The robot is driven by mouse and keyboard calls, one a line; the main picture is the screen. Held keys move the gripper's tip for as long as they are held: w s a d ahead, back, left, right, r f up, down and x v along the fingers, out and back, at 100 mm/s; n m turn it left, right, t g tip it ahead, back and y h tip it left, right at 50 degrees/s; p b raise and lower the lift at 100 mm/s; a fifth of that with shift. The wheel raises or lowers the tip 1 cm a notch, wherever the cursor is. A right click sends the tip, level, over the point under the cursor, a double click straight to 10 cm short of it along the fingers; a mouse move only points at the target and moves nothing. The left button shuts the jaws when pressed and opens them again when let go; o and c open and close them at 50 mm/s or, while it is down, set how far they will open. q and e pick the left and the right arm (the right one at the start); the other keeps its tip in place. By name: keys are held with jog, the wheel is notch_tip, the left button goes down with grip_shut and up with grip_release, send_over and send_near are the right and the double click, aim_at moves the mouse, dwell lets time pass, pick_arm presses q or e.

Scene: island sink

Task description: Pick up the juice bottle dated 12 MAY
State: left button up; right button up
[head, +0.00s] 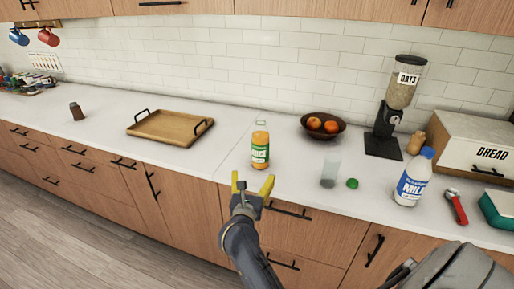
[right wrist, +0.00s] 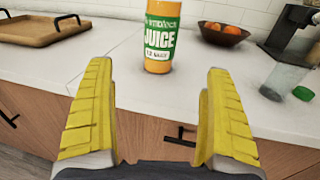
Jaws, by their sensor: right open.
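An orange juice bottle (head: 260,141) with a green and white label stands upright near the counter's front edge in the head view. In the right wrist view the bottle (right wrist: 160,36) stands beyond my fingers, a little left of the middle, its top cut off. My right gripper (head: 252,184) is open and empty, in front of the bottle at the counter edge. Its yellow fingers (right wrist: 160,105) are apart and do not touch the bottle. My left gripper is not in view.
A wooden tray (head: 150,139) lies left of the bottle. To the right are a fruit bowl (head: 312,133), a clear glass (head: 329,174), a green lid (head: 352,183), a milk bottle (head: 411,185) and an oats dispenser (head: 384,140). The counter close around the juice bottle is clear.

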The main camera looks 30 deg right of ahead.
aim_at(261, 150)
jog(key=x, duration=1.6)
jog(key=shift+w+d+r, duration=0.1)
jog(key=shift+w+d, duration=0.15)
jog(key=shift+d, duration=0.05)
jog(key=shift+c, duration=0.4)
jog(key=c, duration=1.2)
